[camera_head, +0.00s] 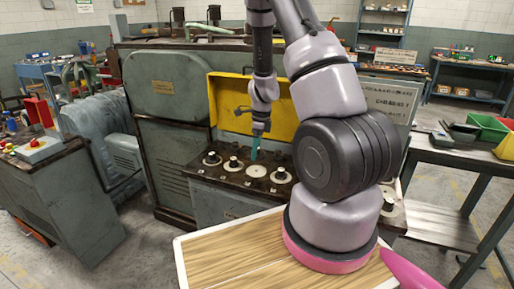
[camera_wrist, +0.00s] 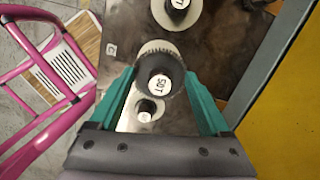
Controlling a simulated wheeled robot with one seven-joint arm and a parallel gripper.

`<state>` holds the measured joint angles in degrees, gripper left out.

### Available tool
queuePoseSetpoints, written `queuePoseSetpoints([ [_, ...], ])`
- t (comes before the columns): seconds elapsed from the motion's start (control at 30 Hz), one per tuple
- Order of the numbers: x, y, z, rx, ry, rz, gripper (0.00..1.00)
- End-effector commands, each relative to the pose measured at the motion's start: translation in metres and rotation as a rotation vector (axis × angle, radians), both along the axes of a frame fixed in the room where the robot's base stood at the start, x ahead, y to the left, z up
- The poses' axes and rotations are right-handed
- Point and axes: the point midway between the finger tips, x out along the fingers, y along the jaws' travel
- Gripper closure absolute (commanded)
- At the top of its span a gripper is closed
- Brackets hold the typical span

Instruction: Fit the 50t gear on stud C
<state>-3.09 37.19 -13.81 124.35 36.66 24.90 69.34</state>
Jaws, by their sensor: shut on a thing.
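My gripper (camera_head: 254,152) has teal fingers and points down over the dark machine deck (camera_head: 205,182). In the wrist view, its fingers (camera_wrist: 157,100) are shut on the 50t gear (camera_wrist: 160,76), whose dark hub has a white cap reading 50T. A pale disc edge shows behind the hub. Whether the gear is seated or held above the deck I cannot tell. Stud C cannot be made out. A small marker (camera_wrist: 112,50) lies on the deck, its letter unreadable.
A smaller white-capped hub (camera_wrist: 146,112) shows between my fingers. A yellow open cover (camera_head: 232,97) stands behind the deck. A wooden-topped surface (camera_head: 230,255) lies in front.

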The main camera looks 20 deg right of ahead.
Motion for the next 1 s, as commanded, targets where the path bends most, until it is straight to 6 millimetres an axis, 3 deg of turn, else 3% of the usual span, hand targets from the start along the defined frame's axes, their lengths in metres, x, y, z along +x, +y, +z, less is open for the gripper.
queuePoseSetpoints([
  [0.53,0.0,0.0,-0.048,0.001,0.002,-0.001,1.0],
  [1.0,0.0,0.0,-0.055,0.001,0.0,0.001,1.0],
])
